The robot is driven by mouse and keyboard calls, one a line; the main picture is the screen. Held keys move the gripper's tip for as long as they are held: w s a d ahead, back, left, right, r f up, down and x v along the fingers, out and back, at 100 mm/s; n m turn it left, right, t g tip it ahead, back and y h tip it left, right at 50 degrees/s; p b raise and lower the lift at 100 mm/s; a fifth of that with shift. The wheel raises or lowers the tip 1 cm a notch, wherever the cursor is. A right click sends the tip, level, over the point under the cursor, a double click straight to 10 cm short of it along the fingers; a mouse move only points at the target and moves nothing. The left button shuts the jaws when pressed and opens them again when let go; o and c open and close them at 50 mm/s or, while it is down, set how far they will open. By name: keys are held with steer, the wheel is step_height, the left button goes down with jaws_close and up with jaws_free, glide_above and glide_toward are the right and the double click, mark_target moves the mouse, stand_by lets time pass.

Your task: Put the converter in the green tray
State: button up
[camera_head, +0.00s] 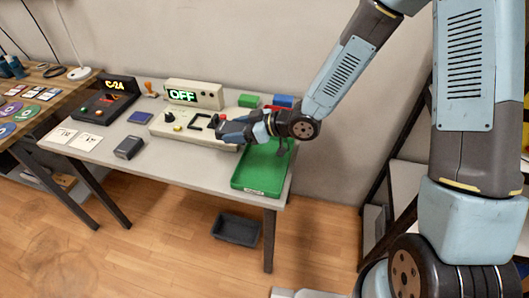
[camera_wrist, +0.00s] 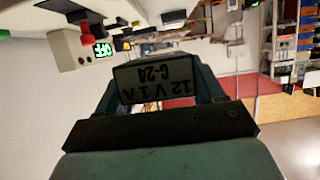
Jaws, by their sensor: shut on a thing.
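The converter (camera_wrist: 155,80) is a small dark box with a label reading "12 V 1 A C-24", upside down in the wrist view. My gripper (camera_wrist: 157,95) is shut on it, with one finger on each side. In the head view my gripper (camera_head: 228,131) points left, above the right end of the cream panel and just left of the green tray; the converter is hard to make out there. The green tray (camera_head: 250,177) lies at the table's right end. My wrist covers part of its far side, and its visible floor looks empty.
The cream panel (camera_head: 168,128) has a handle and an "OFF" display (camera_head: 183,95). Another dark box (camera_head: 129,147) lies on the table, left of the panel. A "C-24" device (camera_head: 103,103) stands further left. Green (camera_head: 249,100) and blue blocks (camera_head: 283,101) sit behind the tray. A dark bin (camera_head: 236,229) is on the floor.

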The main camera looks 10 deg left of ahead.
glide_above(271, 152)
steer(key=s+a, duration=0.3)
step_height(271, 152, down, 3)
steer(key=f, duration=0.1)
steer(key=w+d+f, duration=0.1)
steer(key=w+f, duration=0.1)
steer(key=f, duration=0.1)
steer(key=shift+w+d, duration=0.1)
steer(key=shift+d, duration=0.3)
steer(key=shift+w+d+f, duration=0.4)
steer(key=shift+d+f, duration=0.2)
steer(key=shift+f, duration=0.2)
step_height(271, 152, down, 3)
steer(key=shift+w+f, duration=0.1)
steer(key=shift+f, duration=0.05)
steer(key=o, duration=1)
steer(key=shift+c, duration=0.2)
